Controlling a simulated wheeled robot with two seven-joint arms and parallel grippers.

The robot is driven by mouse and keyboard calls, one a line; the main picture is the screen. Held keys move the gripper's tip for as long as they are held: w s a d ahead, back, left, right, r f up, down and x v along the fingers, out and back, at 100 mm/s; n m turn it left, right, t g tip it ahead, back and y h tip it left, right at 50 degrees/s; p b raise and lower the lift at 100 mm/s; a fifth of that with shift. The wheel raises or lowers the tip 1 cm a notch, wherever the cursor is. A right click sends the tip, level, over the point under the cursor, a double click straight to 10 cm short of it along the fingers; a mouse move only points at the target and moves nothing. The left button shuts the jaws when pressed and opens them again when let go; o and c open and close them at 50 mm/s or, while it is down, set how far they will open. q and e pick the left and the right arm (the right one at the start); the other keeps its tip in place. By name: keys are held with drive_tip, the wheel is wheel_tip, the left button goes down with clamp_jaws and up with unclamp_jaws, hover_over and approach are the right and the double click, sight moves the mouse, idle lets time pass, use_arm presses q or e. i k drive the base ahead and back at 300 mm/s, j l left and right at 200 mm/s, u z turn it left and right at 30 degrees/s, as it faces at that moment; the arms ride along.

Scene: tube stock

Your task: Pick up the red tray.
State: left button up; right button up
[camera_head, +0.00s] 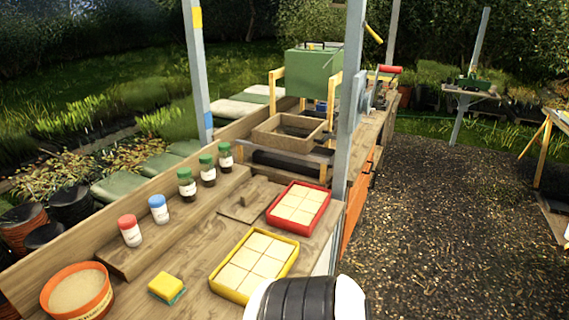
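The red tray (273,226) sits on the wooden bench near its right end, beside a post. It holds several pale square blocks (300,204). A yellow tray (213,286) with similar pale blocks sits nearer to me, to the left of and in front of the red one, apart from it. No gripper shows in the head view. A black and white rounded part, which seems to be mine, is at the bottom edge and sits close to the yellow tray's near right corner.
A yellow sponge (167,286) and an orange bowl (77,291) stand at the front left. Several small bottles (187,185) line a raised ledge at the back. A flat wooden piece (247,204) lies left of the red tray. A grey post (348,100) rises behind it.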

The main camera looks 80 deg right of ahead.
sight(299, 209)
drive_tip(key=z, duration=0.4)
drive_tip(key=k+z, duration=0.1)
drive_tip(key=z, duration=0.75)
drive_tip(key=k+z, duration=0.1)
drive_tip(key=z, duration=0.75)
drive_tip(key=l+z, duration=0.1)
drive_tip(key=z, duration=0.35)
